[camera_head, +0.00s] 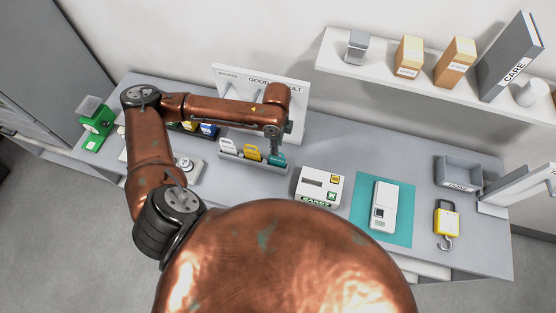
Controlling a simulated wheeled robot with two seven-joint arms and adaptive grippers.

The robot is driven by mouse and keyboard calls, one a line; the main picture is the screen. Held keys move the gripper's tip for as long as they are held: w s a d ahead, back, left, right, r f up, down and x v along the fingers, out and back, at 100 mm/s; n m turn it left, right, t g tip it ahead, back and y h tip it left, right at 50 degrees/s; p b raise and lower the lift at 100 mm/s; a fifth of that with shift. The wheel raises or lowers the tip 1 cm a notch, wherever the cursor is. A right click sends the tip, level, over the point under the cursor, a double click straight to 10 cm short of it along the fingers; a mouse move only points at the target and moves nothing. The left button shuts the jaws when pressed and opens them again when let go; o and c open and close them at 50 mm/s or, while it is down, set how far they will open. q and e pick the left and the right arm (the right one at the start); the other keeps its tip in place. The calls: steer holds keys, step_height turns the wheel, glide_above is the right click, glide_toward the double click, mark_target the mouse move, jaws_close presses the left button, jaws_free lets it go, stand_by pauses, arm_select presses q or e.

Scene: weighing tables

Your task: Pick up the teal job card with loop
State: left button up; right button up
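The teal job card (277,159) stands at the right end of a grey rack (252,166), beside a yellow card (252,153) and a white card (228,146). My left arm reaches over the table from the left, and its gripper (275,149) points down directly at the top of the teal card. The fingertips are small and dark here and overlap the card's top. I cannot tell whether they are closed on it, and the loop is hidden or too small to make out. My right gripper is not in view.
A white box labelled CARDS (319,187) stands right of the rack. Further right are a teal mat (401,222) with a white device (383,205), a yellow hook scale (446,220) and a grey tray (459,177). A white board (233,76) stands behind my arm. A shelf (400,82) hangs above.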

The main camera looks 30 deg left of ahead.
mark_target(277, 160)
arm_select(q)
step_height(277, 160, down, 9)
steer(key=shift+f+p, duration=0.1)
steer(key=shift+p, duration=0.55)
jaws_close()
